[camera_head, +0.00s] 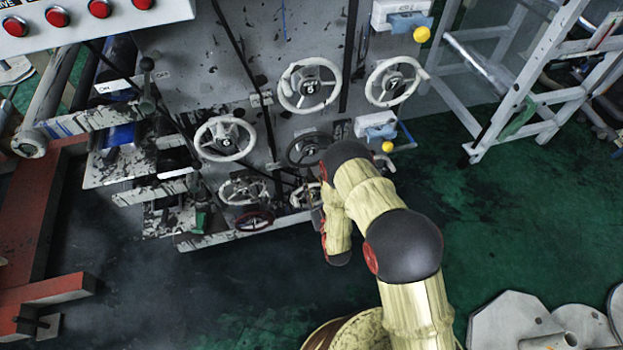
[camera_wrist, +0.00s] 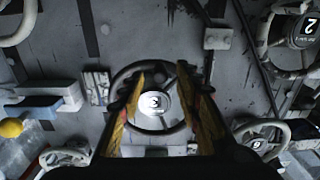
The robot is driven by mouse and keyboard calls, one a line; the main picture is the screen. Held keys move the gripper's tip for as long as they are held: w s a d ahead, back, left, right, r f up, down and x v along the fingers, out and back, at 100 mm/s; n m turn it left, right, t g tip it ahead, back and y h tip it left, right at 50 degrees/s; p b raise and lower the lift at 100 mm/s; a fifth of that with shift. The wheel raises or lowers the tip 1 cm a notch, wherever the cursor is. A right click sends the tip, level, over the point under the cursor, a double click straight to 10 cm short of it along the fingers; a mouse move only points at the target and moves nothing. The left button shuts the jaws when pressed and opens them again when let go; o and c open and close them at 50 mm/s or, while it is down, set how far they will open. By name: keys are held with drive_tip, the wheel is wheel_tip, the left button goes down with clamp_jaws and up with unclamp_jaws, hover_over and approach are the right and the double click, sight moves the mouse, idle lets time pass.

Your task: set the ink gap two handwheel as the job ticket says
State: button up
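Several handwheels sit on the grey machine panel. In the wrist view one at the upper right, with a white rim and dark hub, has a mark like a tilted 2 (camera_wrist: 307,28). It appears to be the left white handwheel (camera_head: 224,139) in the head view. A dark-rimmed handwheel with a pale hub (camera_wrist: 153,103) is straight ahead of my gripper (camera_wrist: 163,78); it also shows in the head view (camera_head: 309,149). My gripper's yellow fingers are apart, on either side of that hub. Whether they touch the rim cannot be told. No readable job ticket is in view.
More white handwheels (camera_head: 309,85) (camera_head: 396,81) are above and right. White-and-blue boxes with yellow knobs (camera_head: 422,34) stick out at the right. Red buttons (camera_head: 98,8) are upper left.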

sight(311, 178)
drive_tip(key=shift+b+x, duration=0.3)
drive_tip(key=shift+x, duration=1.4)
drive_tip(key=shift+c, duration=0.5)
drive_tip(key=c, duration=0.8)
